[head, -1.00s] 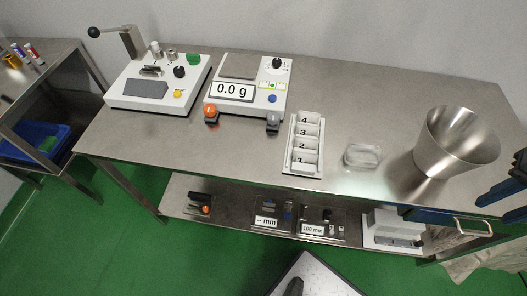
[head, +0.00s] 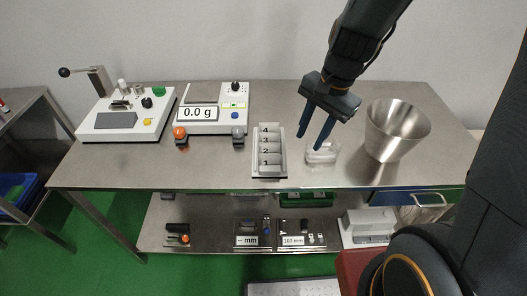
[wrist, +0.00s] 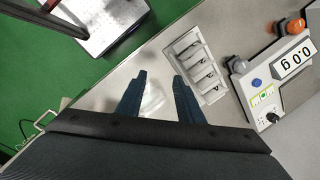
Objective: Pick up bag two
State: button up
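The white rack (head: 255,165) stands on the steel table, with numbered pale bags in a row, 4 at the back and 1 at the front. Bag two (head: 268,151) lies in its slot, second from the front. My gripper (head: 309,143) is open and empty. It hangs to the right of the rack, over the clear dish. In the wrist view, my gripper (wrist: 160,77) has its fingers spread, with the rack (wrist: 213,98) just right of the right finger. The bag numbers cannot be read there.
The clear dish (head: 323,154) sits below my gripper, with a steel bucket (head: 397,135) to its right. A scale (head: 212,115) reading 0.0 g and a sealer-like device (head: 128,115) stand left. Orange (head: 180,134) and grey (head: 238,133) knobbed pieces sit before the scale.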

aim_at(272, 143)
jog(key=w+a+f+m, duration=0.1)
jog(key=w+a+m, duration=0.1)
jog(key=m, duration=0.1)
jog(key=w+a+f+m+y, duration=0.1)
jog(key=w+a+m, duration=0.1)
jog(key=w+m, duration=0.1)
jog(key=w+a+f+m+y, duration=0.1)
jog(key=w+a+m, duration=0.1)
jog(key=m, duration=0.1)
jog(key=shift+w+a+f+b, duration=0.3)
jog(key=shift+w+a, duration=0.05)
jog(key=shift+y, duration=0.3)
jog(key=shift+d+p+x, duration=0.15)
jog(key=shift+p+x, duration=0.15)
jog(key=shift+x, duration=1.55)
jog(key=shift+d+p+x, duration=0.1)
jog(key=shift+p+x, duration=0.2)
jog(key=shift+x, duration=1.6)
jog(key=shift+w+f, duration=0.1)
grip_shut()
